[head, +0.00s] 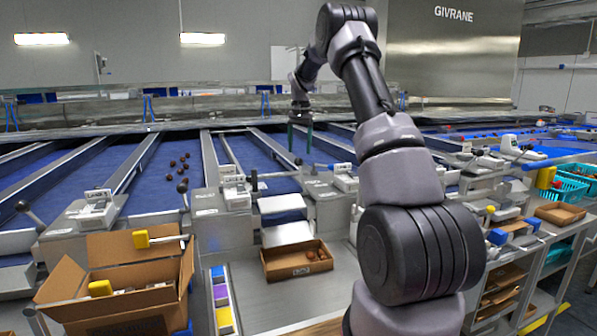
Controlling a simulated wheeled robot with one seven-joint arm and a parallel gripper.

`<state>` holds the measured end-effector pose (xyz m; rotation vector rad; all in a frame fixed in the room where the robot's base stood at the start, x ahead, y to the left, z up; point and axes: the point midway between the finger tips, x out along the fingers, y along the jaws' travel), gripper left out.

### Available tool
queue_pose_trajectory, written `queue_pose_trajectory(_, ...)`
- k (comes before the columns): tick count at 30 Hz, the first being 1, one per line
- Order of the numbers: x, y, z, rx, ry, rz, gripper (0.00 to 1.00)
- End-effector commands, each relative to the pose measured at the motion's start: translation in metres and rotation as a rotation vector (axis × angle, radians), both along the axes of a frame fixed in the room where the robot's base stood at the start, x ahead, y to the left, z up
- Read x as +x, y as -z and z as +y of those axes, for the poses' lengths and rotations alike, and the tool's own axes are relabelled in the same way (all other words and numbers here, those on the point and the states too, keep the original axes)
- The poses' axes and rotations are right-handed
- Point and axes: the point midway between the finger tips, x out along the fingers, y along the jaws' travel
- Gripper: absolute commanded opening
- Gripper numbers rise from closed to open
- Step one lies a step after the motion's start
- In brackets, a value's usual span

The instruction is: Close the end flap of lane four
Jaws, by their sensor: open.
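My gripper (300,147) hangs fingers down above the blue lanes, right of the middle lane, open with nothing between its fingers. Several lanes end in pale metal flaps with black-knobbed levers. One end flap (282,203) is in the centre, with a lever (276,175) beside it; my gripper is above and behind it, apart from it. Another lever (184,194) stands at the lane to the left, and a third lever (30,213) is at the far left. No lane number is readable, so I cannot tell which is lane four.
A small cardboard tray (271,275) with a few dates sits below the central flap. Several dark dates (177,167) lie on the lane left of centre. An open carton (66,285) stands at front left. My arm covers the lanes right of centre. Teal crates (567,190) are at right.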

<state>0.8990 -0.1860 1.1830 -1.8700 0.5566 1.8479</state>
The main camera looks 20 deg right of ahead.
Motion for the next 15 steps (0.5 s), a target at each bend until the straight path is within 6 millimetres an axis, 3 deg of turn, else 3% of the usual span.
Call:
queue_pose_trajectory(9,0.0,0.061,0.003,0.001,-0.001,0.004,0.71)
queue_pose_trajectory(15,0.001,0.086,0.003,0.001,-0.001,0.002,0.71)
